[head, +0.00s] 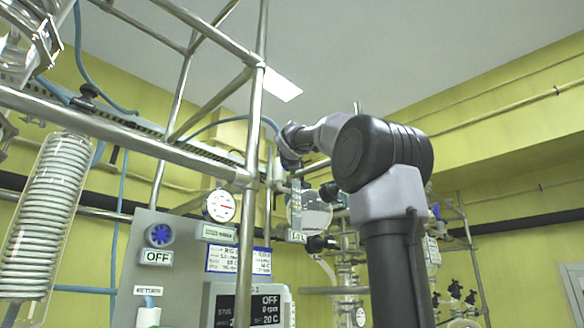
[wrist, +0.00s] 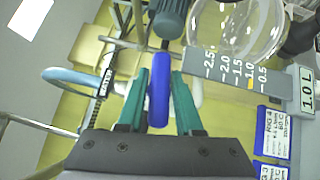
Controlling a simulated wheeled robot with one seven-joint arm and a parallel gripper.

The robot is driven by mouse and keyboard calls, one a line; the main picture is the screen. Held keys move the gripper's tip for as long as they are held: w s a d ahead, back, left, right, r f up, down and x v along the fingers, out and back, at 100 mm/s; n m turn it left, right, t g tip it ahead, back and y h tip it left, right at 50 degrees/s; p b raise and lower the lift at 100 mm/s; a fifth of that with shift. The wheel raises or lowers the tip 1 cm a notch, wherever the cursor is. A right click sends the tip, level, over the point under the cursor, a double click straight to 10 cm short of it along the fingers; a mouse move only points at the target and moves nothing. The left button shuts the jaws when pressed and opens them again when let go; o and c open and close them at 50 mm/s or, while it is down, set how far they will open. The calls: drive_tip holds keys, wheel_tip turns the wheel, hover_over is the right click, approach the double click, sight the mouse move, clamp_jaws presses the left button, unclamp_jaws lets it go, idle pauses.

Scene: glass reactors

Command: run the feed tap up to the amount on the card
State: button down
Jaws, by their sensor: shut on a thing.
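In the wrist view, my gripper (wrist: 158,76) has its green fingers on either side of a blue tap handle (wrist: 160,95) and is shut on it. A round glass vessel (wrist: 240,25) is beside it at the upper right, with a grey scale (wrist: 222,68) marked 0.5 to 2.5 and an orange mark at about 1.0. The card (wrist: 304,90) reads 1.0 L. In the head view, the vessel (head: 316,212), scale (head: 296,200) and card (head: 297,237) are below my gripper (head: 290,150).
A steel frame (head: 248,190) stands left of my arm in the head view. Behind it is a grey panel (head: 150,235) with an OFF label and a dial gauge (head: 220,205). A coiled glass condenser (head: 45,215) is at the far left. Blue hoses run nearby.

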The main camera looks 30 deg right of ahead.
drive_tip(key=shift+m+g+y, duration=0.3)
drive_tip(key=shift+m+g, duration=0.4)
drive_tip(key=shift+m, duration=0.1)
drive_tip(key=shift+f, duration=0.1)
drive_tip(key=c, duration=0.7)
unclamp_jaws()
drive_tip(key=shift+s, duration=0.1)
drive_tip(key=v, duration=1)
drive_tip(key=shift+s+a, duration=0.2)
drive_tip(key=shift+s, duration=0.05)
